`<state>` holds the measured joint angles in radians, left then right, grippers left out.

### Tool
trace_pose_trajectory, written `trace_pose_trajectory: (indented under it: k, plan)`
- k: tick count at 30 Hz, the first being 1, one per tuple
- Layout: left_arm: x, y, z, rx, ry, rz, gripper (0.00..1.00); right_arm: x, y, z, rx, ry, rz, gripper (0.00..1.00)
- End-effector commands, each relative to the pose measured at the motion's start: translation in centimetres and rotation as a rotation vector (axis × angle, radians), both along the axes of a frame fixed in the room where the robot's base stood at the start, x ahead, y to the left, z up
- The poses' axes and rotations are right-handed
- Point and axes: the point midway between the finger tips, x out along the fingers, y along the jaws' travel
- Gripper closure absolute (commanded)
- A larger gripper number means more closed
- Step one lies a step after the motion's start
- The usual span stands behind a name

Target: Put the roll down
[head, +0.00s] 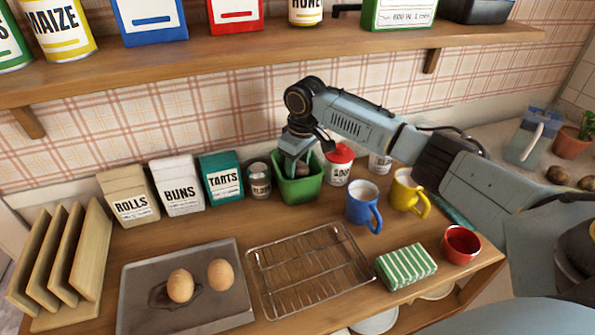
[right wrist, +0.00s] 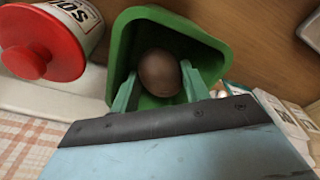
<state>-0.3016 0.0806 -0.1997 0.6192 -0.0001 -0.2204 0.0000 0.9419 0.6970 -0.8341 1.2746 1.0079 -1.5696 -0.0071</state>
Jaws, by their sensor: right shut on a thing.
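My right gripper (head: 296,160) reaches down into the green square container (head: 299,190) at the back of the counter. In the right wrist view its two fingers are shut on a dark brown round roll (right wrist: 159,72), inside the mouth of the green container (right wrist: 215,45). The roll is hidden in the head view, and I cannot tell whether it touches the container's bottom. Two tan egg-shaped rolls (head: 180,285) (head: 221,274) lie on the grey baking tray (head: 135,300). My left gripper is not in view.
A red-lidded jar (head: 339,165) stands right of the container, a small tin (head: 259,180) left of it. Blue (head: 362,203) and yellow (head: 406,193) mugs stand to the right. An empty wire rack (head: 310,270) lies in front. A shelf (head: 250,70) runs above.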

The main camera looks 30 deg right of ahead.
Motion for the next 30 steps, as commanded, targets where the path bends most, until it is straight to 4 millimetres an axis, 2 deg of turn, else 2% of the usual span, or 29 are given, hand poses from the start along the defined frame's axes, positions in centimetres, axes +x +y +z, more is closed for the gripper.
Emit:
trace_pose_trajectory:
  k: [1, 3, 6, 15, 29, 30]
  plan:
    - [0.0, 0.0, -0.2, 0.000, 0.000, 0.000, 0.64, -0.1, 0.0, -1.2, -0.001, 0.004, 0.000, 0.77]
    - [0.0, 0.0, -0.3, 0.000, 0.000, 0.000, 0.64, -0.1, 0.0, -2.2, 0.000, 0.002, -0.001, 0.77]
    - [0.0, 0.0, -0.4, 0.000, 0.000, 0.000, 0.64, 0.3, -0.1, -2.8, 0.000, 0.001, -0.001, 0.77]
    - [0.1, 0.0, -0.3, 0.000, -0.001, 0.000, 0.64, 0.3, -0.1, -2.9, 0.000, 0.000, 0.000, 0.77]
    - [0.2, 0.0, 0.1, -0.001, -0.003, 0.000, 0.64, 0.3, -0.1, -4.0, 0.000, 0.000, 0.000, 0.77]
    - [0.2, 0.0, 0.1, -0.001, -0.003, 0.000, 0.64, 0.3, -0.1, -4.1, 0.000, 0.000, 0.000, 0.53]
